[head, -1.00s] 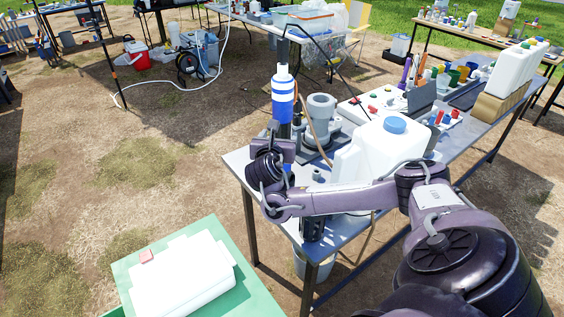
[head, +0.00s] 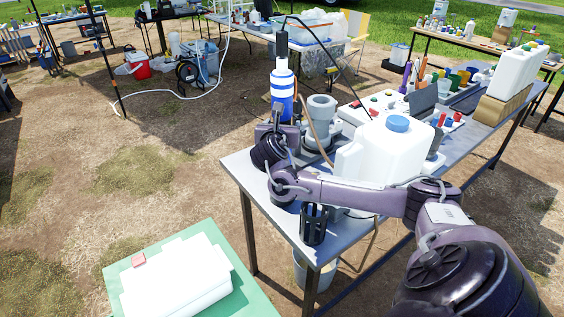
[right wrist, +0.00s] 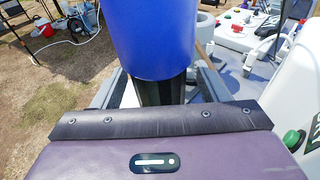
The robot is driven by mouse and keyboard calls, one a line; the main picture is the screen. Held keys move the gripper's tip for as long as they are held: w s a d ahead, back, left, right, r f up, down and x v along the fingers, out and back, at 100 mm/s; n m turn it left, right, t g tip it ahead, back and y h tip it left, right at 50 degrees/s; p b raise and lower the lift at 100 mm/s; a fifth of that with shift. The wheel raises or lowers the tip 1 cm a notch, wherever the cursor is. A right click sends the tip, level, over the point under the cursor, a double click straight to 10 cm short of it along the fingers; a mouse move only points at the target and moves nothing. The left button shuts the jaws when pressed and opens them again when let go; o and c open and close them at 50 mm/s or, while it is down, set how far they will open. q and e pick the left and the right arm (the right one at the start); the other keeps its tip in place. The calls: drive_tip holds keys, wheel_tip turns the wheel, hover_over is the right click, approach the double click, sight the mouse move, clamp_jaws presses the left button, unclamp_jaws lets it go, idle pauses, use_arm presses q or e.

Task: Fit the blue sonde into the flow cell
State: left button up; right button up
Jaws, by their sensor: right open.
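The blue sonde (head: 282,92), a blue and white cylinder with a black top and cable, is upright over the far left part of the table. Its blue body (right wrist: 155,38) fills the top of the right wrist view, with a dark section below. Its lower end is hidden. A grey cylinder (head: 321,108), apparently the flow cell, stands just right of it. My right gripper (head: 279,128) is at the sonde's lower part. In the right wrist view its open fingers (right wrist: 163,92) lie either side of the dark section; contact is unclear. My left gripper is not in view.
A black slotted holder (head: 314,224) stands at the table's near edge. A large white jug (head: 385,155) with a blue cap is right of the grey cylinder, close to my right arm. A green table (head: 262,302) with a white case (head: 178,280) is front left.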

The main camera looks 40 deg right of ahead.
clamp_jaws()
drive_tip(key=shift+d+r, duration=0.1)
drive_tip(key=shift+r, duration=0.1)
idle(0.4)
drive_tip(key=shift+w+r, duration=0.1)
